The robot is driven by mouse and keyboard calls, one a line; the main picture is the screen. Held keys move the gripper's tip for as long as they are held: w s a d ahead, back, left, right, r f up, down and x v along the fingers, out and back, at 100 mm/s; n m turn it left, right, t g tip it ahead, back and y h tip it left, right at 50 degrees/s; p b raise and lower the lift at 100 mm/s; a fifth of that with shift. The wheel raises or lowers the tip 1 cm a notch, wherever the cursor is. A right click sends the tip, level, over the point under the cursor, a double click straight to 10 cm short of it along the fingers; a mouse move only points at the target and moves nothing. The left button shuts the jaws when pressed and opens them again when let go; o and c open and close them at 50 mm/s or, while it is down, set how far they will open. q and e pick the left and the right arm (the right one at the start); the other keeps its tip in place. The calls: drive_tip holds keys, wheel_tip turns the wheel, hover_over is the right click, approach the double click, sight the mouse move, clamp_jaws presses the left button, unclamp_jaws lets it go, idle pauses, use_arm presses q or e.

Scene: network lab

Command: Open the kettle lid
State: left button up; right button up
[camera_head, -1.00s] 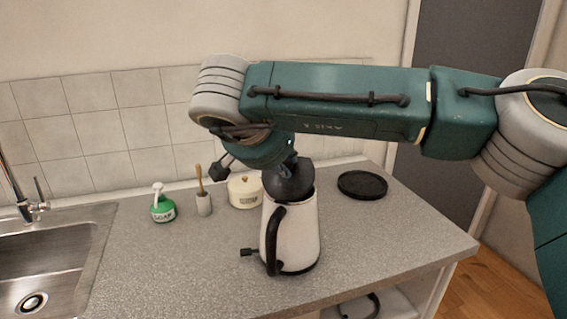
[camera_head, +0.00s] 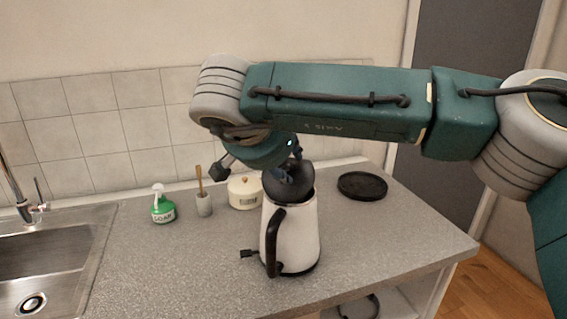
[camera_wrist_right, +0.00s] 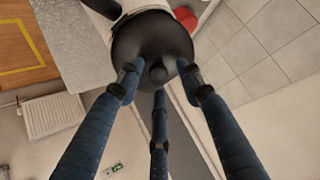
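The white kettle (camera_head: 292,240) stands upright on the counter, its black handle (camera_head: 272,240) towards me. Its round black lid (camera_head: 292,184) is tilted up at the kettle's top; in the right wrist view the lid (camera_wrist_right: 160,45) faces the camera, with a small knob (camera_wrist_right: 158,73) at its middle. My right gripper (camera_head: 284,174) is at the lid. In the wrist view its blue fingers (camera_wrist_right: 157,80) are spread around the knob, with gaps between them and it. The arm's wrist hides part of the scene behind. My left gripper is not in view.
A black round tray (camera_head: 362,186) lies right of the kettle. A cream pot (camera_head: 244,192), a brush holder (camera_head: 204,204) and a green soap bottle (camera_head: 163,208) stand at the back left. The sink (camera_head: 50,262) is far left. The counter's (camera_head: 180,275) front left is clear.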

drive_tip(key=v, duration=1.2)
drive_tip(key=shift+f, duration=0.1)
